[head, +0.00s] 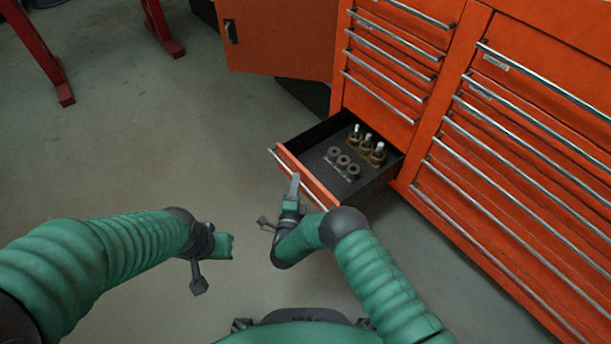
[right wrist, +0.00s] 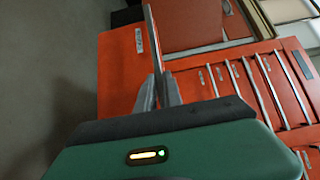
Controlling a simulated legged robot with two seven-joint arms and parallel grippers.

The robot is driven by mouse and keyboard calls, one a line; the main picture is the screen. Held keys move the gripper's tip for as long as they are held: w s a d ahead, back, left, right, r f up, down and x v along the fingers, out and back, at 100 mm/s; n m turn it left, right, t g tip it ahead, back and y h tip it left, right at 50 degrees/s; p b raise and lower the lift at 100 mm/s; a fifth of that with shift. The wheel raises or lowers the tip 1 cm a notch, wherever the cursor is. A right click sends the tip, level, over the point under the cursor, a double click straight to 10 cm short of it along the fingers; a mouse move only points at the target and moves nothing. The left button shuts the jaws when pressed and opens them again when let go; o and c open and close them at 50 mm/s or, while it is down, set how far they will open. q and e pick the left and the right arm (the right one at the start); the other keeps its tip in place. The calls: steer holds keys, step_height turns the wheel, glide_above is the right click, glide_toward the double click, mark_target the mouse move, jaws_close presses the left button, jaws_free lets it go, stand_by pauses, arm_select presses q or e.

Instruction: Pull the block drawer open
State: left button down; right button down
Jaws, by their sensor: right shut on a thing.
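The block drawer (head: 309,171) is the bottom left drawer of the orange cabinet and stands pulled out, with its dark inside showing. Inside it are several dark ring-shaped blocks (head: 343,161) and several brass-coloured pieces with pale tops (head: 367,144). My right gripper (head: 294,182) is at the drawer front, shut on the drawer's handle bar (head: 276,157). In the right wrist view the fingers (right wrist: 158,88) meet the bar, with the orange front beside them. My left gripper (head: 228,246) hangs over the floor, apart from the drawer; its fingers are hard to make out.
The orange cabinet (head: 470,60) has several closed drawers with long metal handles above and right of the open one. An orange door panel (head: 280,38) stands left of it. Red stand legs (head: 40,50) are at the far left. The grey floor (head: 150,130) between is clear.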

arm_select(q)
steer(key=shift+r, duration=0.15)
arm_select(e)
steer(key=shift+s+a+f, duration=0.15)
steer(key=shift+s+a, duration=0.55)
steer(key=shift+a, duration=0.05)
steer(key=shift+s+a+f, duration=0.15)
steer(key=shift+s+a, duration=0.5)
steer(key=shift+a, duration=0.1)
steer(key=c, duration=1.6)
jaws_free()
steer(key=shift+o, duration=0.6)
steer(key=shift+w+r, duration=0.1)
